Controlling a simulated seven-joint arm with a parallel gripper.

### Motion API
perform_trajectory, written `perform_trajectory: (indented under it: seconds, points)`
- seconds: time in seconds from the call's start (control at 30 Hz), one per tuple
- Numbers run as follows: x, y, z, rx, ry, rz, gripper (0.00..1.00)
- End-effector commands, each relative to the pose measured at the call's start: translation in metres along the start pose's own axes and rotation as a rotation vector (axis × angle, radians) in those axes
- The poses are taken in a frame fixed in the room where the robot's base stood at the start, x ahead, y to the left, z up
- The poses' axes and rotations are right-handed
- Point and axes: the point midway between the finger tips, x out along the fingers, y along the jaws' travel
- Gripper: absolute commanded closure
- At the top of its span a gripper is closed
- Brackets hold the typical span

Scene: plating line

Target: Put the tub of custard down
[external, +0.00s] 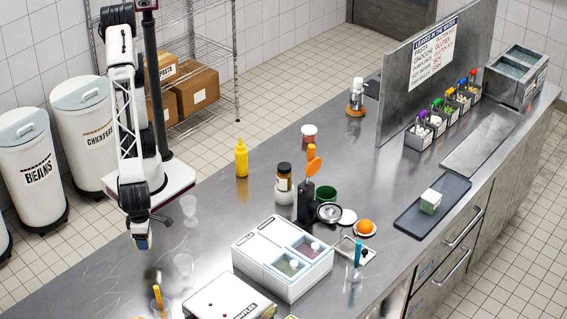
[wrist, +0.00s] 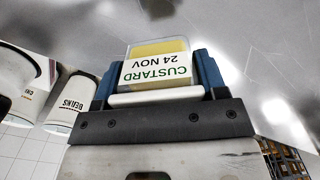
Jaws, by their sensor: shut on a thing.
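My gripper (external: 141,241) hangs over the left part of the steel counter (external: 215,225) in the external view. It is shut on the tub of custard, a small clear tub with yellow contents and a white label. In the wrist view the tub (wrist: 156,72) sits between the blue fingers of my gripper (wrist: 160,80); its label reads "CUSTARD 24 NOV" upside down. In the external view the fingers hide most of the tub. A dark reflection lies on the counter below it, and the tub appears to be above the surface.
Clear cups (external: 189,205) stand right of my gripper. A white box with lidded wells (external: 283,280) and a yellow bottle (external: 241,158) stand farther right. An orange-handled item (external: 158,296) stands near the front. A dark tray (external: 408,222) holds a green-and-white tub (external: 430,201). Bare counter surrounds the clear cups.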

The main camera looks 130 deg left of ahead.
Motion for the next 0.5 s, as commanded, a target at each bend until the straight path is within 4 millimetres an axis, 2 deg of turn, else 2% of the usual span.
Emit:
perform_trajectory:
  seconds: [0.1, 0.2, 0.5]
  points:
    - [0.016, -0.001, 0.000, 0.000, 0.000, -0.001, 0.63]
    - [0.021, -0.001, 0.000, 0.000, 0.000, -0.001, 0.63]
    - [0.023, -0.001, 0.000, 0.000, 0.000, -0.002, 0.63]
